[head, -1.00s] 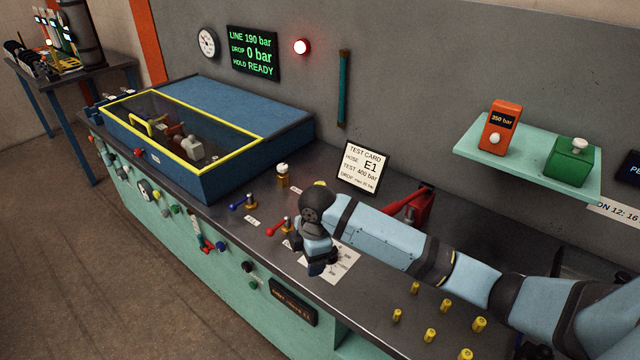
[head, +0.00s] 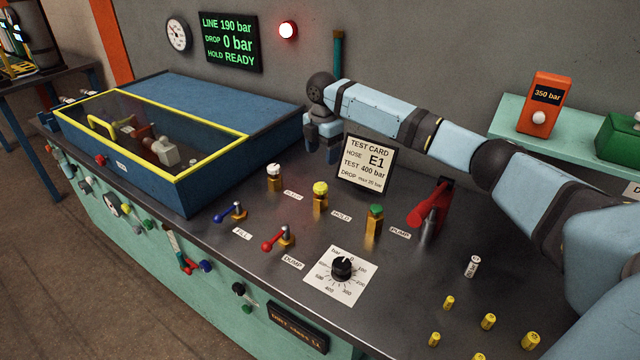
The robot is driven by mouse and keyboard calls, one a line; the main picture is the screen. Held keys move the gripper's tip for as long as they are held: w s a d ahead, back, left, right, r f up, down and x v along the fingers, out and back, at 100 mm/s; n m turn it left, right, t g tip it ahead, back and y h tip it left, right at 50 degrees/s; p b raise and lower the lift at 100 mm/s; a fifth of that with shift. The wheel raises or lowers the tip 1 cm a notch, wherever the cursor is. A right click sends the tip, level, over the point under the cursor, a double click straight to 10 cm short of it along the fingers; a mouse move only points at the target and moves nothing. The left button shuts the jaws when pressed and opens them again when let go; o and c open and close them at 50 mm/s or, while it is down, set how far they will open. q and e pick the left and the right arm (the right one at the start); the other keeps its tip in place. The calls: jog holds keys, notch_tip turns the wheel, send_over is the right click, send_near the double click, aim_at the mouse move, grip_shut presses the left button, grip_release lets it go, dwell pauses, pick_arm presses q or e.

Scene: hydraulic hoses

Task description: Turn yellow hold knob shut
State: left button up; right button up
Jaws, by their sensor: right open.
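The yellow hold knob (head: 320,188) sits on a brass valve body on the bench top, behind the label HOLD (head: 341,215). My right gripper (head: 323,153) hangs above the bench, behind and above the yellow knob, pointing down and apart from it. It is open and looks empty. The display (head: 230,42) on the wall reads LINE 190 bar, DROP 0 bar, HOLD READY. My left gripper is not in view.
A white-topped valve (head: 274,176) stands left of the yellow knob and a green-topped valve (head: 375,222) right of it. Blue (head: 232,213) and red (head: 280,238) levers stand in front. The test card (head: 366,163) and red pump handle (head: 432,208) are to the right.

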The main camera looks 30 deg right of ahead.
aim_at(322, 185)
notch_tip(322, 185, down, 11)
jog(key=shift+w, duration=0.15)
jog(key=c, duration=0.9)
